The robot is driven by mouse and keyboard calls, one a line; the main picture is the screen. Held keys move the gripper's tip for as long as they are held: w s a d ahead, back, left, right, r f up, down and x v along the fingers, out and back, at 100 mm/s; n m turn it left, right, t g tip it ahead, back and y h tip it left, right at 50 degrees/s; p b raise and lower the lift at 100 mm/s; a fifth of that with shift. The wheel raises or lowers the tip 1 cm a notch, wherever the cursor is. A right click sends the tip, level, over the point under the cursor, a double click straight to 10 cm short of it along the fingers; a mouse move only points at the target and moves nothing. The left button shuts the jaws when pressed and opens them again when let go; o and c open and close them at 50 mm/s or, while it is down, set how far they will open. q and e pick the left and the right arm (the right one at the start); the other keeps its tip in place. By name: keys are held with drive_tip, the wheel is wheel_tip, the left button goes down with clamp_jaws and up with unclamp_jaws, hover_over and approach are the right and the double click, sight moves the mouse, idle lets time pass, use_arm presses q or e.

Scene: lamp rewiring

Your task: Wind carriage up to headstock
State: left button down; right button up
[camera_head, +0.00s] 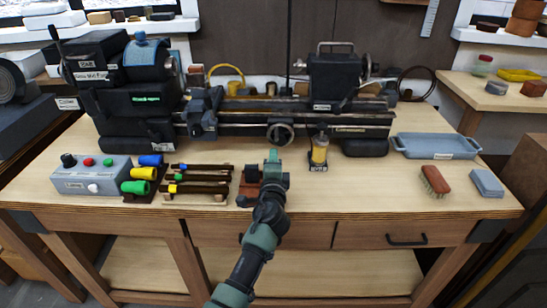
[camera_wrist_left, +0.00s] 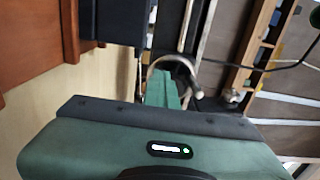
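The lathe's dark headstock (camera_head: 125,95) stands at the left end of the bed (camera_head: 330,125). A dark block with small handles, seemingly the carriage (camera_head: 203,112), sits on the bed close to the headstock. A round metal handwheel (camera_head: 280,133) is on the bed's front. My left gripper (camera_head: 272,156) is just below and in front of the handwheel. In the left wrist view, a curved metal rim (camera_wrist_left: 175,62) passes by the green fingers (camera_wrist_left: 161,90). I cannot tell whether they grip it. My right gripper is not in view.
A control box (camera_head: 90,173) with buttons and colored-handled tools (camera_head: 195,180) lie left of my arm. A small oil bottle (camera_head: 319,152) stands close on the right. A blue tray (camera_head: 437,146), brush (camera_head: 435,180) and grey block (camera_head: 487,183) are farther right.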

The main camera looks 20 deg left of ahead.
use_arm(q)
drive_tip(key=shift+a+f, duration=0.1)
drive_tip(key=shift+s+a+f, duration=0.15)
drive_tip(key=shift+a, duration=0.15)
drive_tip(key=c, duration=1.6)
unclamp_jaws()
drive_tip(key=shift+o, duration=0.2)
drive_tip(key=shift+p+v, duration=0.45)
drive_tip(key=shift+v, duration=3.05)
